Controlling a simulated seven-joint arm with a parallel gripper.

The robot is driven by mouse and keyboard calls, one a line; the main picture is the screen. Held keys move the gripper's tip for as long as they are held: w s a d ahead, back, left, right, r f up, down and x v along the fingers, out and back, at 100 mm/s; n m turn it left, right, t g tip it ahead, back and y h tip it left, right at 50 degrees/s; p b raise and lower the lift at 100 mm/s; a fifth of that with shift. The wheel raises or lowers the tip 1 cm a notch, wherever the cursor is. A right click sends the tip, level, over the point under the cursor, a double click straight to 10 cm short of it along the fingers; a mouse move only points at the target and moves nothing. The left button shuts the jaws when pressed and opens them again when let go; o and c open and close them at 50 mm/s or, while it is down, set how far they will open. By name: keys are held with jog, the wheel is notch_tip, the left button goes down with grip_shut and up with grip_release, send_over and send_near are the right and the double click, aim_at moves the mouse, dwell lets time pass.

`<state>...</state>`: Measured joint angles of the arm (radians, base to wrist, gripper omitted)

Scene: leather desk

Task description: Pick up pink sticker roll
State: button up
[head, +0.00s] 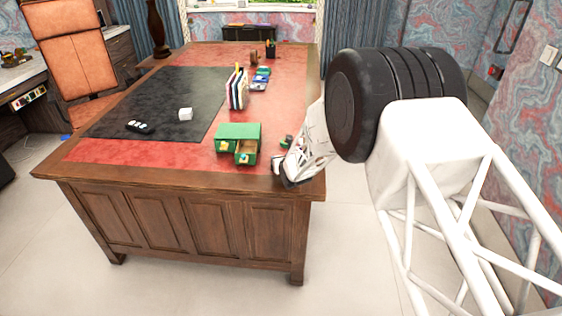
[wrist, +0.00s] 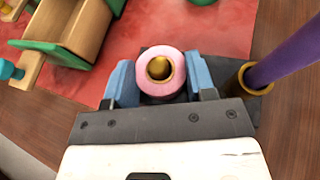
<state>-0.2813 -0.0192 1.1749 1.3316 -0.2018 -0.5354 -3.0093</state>
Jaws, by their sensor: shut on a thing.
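In the wrist view the pink sticker roll (wrist: 160,72), a pink ring with a gold-brown core, sits between the two blue fingers of my gripper (wrist: 162,82). The fingers are shut on it, one on each side. In the head view my gripper (head: 283,172) is at the near right corner of the desk, and the roll cannot be made out there. I cannot tell whether the roll touches the surface below.
A green drawer box (head: 238,134) with an open drawer stands left of my gripper. A purple rod-like thing (wrist: 290,52) in a gold-rimmed holder (wrist: 248,80) is close on the right. Upright books (head: 238,89) stand farther back on the desk. The desk's edge is close by.

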jog(key=shift+s+r, duration=0.2)
jog(key=shift+r, duration=0.4)
jog(key=shift+s+r, duration=0.15)
jog(key=shift+r, duration=0.45)
jog(key=v, duration=0.2)
jog(key=f+v, duration=0.1)
jog(key=v, duration=0.2)
jog(key=s+v, duration=0.1)
jog(key=v, duration=0.2)
jog(key=shift+a+f, duration=0.1)
jog(key=shift+f, duration=0.2)
jog(key=shift+s+d+r, duration=0.1)
jog(key=shift+s+d, duration=0.25)
jog(key=shift+s, duration=0.8)
jog(key=shift+s+d+r, duration=0.1)
jog(key=shift+s+d, duration=0.25)
jog(key=shift+s, duration=0.75)
jog(key=shift+s+d+r, duration=0.15)
jog(key=shift+s+d, duration=0.2)
jog(key=shift+s, duration=0.8)
jog(key=shift+w+r, duration=0.1)
